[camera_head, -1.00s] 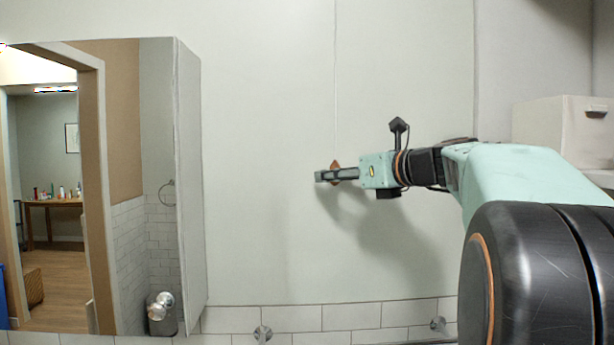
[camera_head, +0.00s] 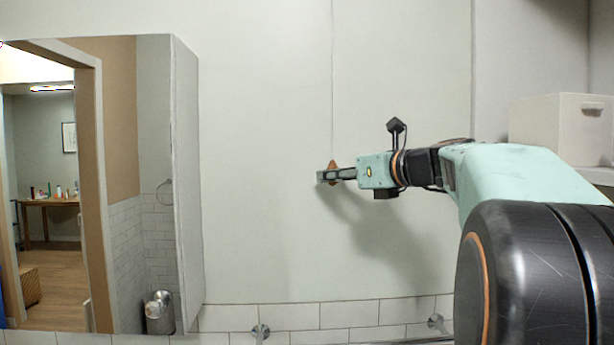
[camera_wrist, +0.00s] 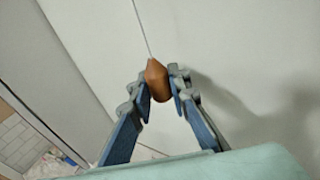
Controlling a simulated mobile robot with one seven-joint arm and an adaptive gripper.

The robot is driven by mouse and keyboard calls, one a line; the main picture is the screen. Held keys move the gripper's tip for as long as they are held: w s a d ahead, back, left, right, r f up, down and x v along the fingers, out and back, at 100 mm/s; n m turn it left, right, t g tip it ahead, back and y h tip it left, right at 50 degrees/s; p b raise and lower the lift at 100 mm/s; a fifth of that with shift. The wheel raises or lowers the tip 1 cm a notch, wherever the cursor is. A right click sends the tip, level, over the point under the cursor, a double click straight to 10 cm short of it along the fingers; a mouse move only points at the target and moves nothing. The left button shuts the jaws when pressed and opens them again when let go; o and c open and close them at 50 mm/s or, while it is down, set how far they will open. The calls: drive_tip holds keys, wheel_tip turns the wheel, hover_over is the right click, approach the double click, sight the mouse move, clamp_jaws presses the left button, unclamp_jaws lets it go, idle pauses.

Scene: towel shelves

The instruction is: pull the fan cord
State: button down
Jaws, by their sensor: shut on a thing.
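The fan cord (camera_head: 332,80) is a thin line hanging straight down in front of the pale wall, with a small brown wooden pull (camera_head: 333,164) at its lower end. In the wrist view the brown pull (camera_wrist: 156,78) sits between my two fingers, and the cord (camera_wrist: 141,30) runs up from it. My gripper (camera_head: 322,176) is shut on the pull, reaching in from the right; it also shows in the wrist view (camera_wrist: 159,88). The lower part of the pull is partly hidden by the fingers in the head view.
A mirrored cabinet (camera_head: 187,170) juts out on the left, reflecting a room. A white box (camera_head: 556,130) stands on a shelf at the right. A rail mount (camera_head: 260,332) sits on white tiles below. The wall around the cord is clear.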

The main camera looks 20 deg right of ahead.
drive_tip(key=shift+f, duration=0.35)
drive_tip(key=c, duration=1.7)
unclamp_jaws()
drive_tip(key=shift+c, duration=0.2)
drive_tip(key=shift+s+r, duration=0.1)
drive_tip(key=v, duration=1.2)
